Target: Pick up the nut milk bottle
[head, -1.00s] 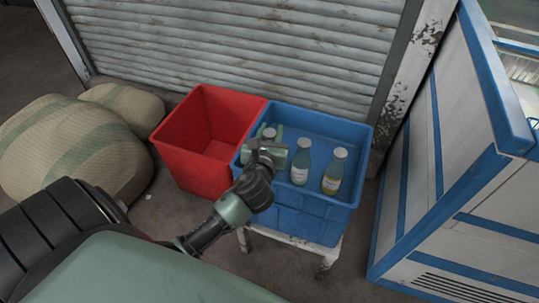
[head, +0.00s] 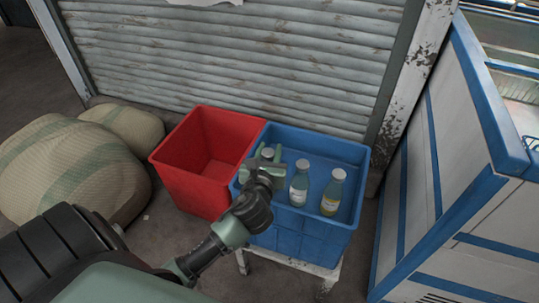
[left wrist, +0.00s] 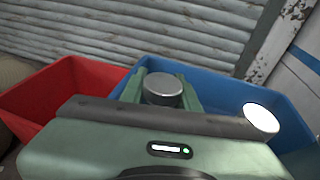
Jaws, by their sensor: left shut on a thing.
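In the head view three bottles stand in the blue crate (head: 335,148). My left gripper (head: 266,156) is at the crate's left part, shut on the leftmost bottle (head: 267,153), with a finger on each side of its neck. The left wrist view shows this bottle's grey cap (left wrist: 163,87) between the green fingers; its body is hidden behind my gripper. To its right stand a bottle with a white label (head: 299,184) and a bottle with a yellowish label (head: 332,193). The labels are too small to read, so I cannot tell which is nut milk. My right gripper is not in view.
An empty red bin (head: 205,130) stands against the left side of the crate. A white stand (head: 300,262) carries the crate. A shutter wall (head: 240,60) is behind, sacks (head: 70,170) lie at left, and a white-and-blue structure (head: 440,200) is at right.

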